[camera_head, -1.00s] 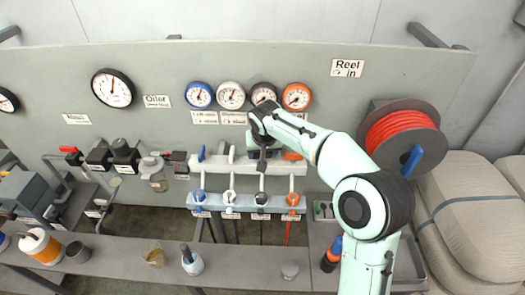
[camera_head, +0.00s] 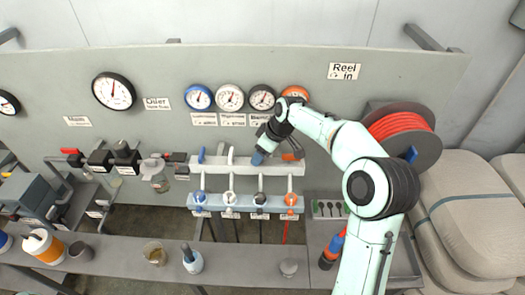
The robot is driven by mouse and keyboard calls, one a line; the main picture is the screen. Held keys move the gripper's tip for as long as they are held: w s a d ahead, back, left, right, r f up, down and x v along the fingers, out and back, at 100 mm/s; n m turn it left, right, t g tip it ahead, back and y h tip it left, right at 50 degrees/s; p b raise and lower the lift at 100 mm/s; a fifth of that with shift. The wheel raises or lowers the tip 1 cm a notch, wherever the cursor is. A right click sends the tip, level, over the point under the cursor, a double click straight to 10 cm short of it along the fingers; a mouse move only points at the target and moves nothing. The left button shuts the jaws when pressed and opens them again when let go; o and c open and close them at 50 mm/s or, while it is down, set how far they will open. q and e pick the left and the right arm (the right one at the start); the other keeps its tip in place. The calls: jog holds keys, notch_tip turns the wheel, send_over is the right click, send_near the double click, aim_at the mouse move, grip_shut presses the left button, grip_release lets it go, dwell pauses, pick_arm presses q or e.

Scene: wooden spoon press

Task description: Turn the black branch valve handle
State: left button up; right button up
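The upper rail (camera_head: 216,164) carries branch valve handles in a row: a blue one (camera_head: 201,155) and a white one (camera_head: 230,155) both stand upright. The black handle's place, third in the row, is covered by my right gripper (camera_head: 268,152), so I cannot make out the black handle. My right gripper reaches down to the rail from the upper right. A blue-grey tip shows at its left and a dark part at its right, near the orange valve's place. Whether its fingers are closed on anything is unclear. My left gripper is out of view.
Below is a second rail (camera_head: 216,204) with blue, white, black (camera_head: 260,199) and orange (camera_head: 291,200) fittings. Gauges sit above; the orange gauge (camera_head: 296,91) is partly covered by my arm. A red hose reel (camera_head: 400,128) stands at right. A bench (camera_head: 225,262) runs below.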

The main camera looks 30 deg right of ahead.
jog(key=n, duration=0.2)
jog(key=n+g+y, duration=0.1)
jog(key=n, duration=0.2)
jog(key=shift+w+d+n+y, duration=0.15)
jog(key=shift+n+y, duration=0.15)
jog(key=shift+g, duration=0.3)
jog(key=o, duration=1.1)
jog(key=shift+c, duration=0.2)
jog(key=v, duration=1.3)
jog(key=shift+r, duration=0.2)
jog(key=shift+f, duration=0.1)
